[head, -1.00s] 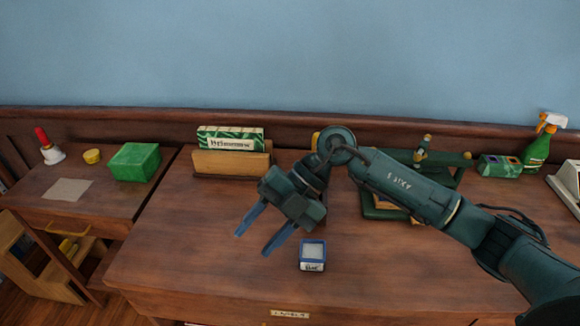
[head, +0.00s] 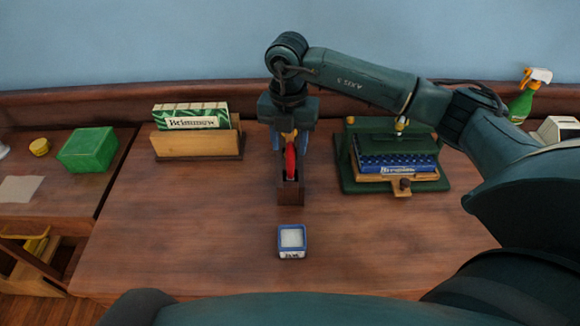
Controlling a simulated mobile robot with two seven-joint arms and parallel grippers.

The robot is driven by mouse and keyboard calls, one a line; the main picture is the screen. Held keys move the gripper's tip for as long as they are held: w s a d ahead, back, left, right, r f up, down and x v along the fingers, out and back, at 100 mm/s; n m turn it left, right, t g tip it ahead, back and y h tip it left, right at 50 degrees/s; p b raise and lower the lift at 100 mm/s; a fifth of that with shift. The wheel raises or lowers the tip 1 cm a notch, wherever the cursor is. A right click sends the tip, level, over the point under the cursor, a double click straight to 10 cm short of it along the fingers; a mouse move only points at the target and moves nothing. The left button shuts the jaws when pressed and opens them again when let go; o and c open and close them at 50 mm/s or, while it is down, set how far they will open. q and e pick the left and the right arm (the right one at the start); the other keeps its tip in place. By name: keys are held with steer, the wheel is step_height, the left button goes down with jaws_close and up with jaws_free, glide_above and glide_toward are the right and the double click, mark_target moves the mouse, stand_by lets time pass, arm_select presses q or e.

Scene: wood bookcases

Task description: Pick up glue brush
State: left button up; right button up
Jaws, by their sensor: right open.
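A red-handled item (head: 290,163), which looks like the glue brush, stands in a dark wooden holder (head: 290,193) in the middle of the desk. A yellow part shows at its top. My right gripper (head: 290,143) points down just over the holder. Its blue fingers are open, one on each side of the item's upper part. I cannot tell whether they touch it. The item's lower end is hidden in the holder. My left gripper is out of view.
A small blue-and-white pot (head: 292,241) stands in front of the holder. A wooden box of green-and-white packets (head: 196,136) is at left. A green press with a blue book (head: 398,165) is at right. The desk's front left is clear.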

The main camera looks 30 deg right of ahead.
mark_target(290, 160)
steer(key=shift+s+d+f+p, duration=0.1)
steer(key=shift+f+p, duration=0.65)
steer(key=shift+f, duration=2.15)
jaws_close()
